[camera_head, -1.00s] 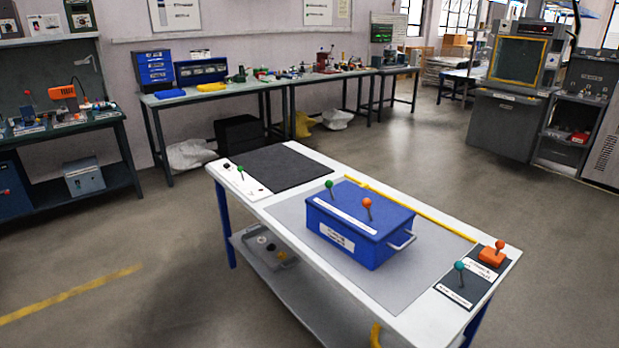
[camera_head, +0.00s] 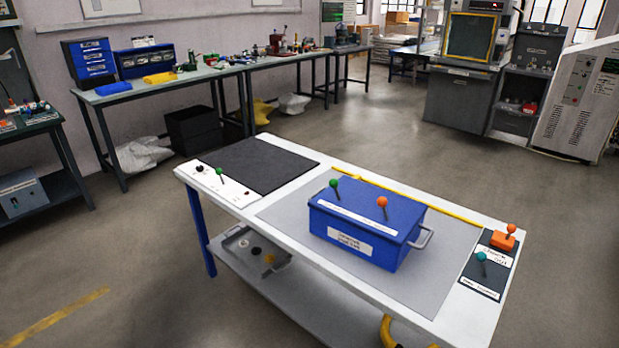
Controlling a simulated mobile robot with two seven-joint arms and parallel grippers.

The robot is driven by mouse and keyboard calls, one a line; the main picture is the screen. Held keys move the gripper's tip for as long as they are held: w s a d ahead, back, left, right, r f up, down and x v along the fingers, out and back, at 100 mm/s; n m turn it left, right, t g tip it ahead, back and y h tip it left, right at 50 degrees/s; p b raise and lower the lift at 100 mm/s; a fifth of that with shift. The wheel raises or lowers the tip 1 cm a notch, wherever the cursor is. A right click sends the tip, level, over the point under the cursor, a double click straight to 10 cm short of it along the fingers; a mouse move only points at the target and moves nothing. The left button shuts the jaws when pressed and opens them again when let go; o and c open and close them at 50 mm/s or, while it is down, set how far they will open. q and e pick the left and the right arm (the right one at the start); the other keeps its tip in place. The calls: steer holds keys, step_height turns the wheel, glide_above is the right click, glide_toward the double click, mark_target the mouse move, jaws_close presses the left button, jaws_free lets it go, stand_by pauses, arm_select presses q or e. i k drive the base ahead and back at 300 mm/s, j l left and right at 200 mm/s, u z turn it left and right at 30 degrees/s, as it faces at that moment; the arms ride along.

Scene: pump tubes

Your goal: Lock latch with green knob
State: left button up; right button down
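A blue box (camera_head: 362,238) with white labels and a side handle stands on the grey mat of the white table. A green-knobbed lever (camera_head: 334,185) rises from the left part of its top. An orange-knobbed lever (camera_head: 383,203) rises to its right. Another green knob (camera_head: 219,172) stands on the white panel at the table's left end. A teal knob (camera_head: 481,257) stands on the dark panel at the right end, with an orange-knobbed block (camera_head: 504,238) behind it. Neither of my grippers is in view.
The white table (camera_head: 225,200) has a black pad (camera_head: 259,165), a yellow strip (camera_head: 405,194) along its far side and a lower shelf (camera_head: 285,297) with a grey tray. Workbenches line the back wall. The floor around the table is clear.

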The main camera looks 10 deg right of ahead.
mark_target(334, 183)
steer(key=i+j, duration=0.2)
steer(key=j, duration=0.15)
steer(key=i+j, duration=0.2)
steer(key=i+j+z, duration=0.1)
steer(key=j, duration=0.35)
steer(key=i+j, duration=0.45)
steer(key=j, duration=0.25)
steer(key=z, duration=0.05)
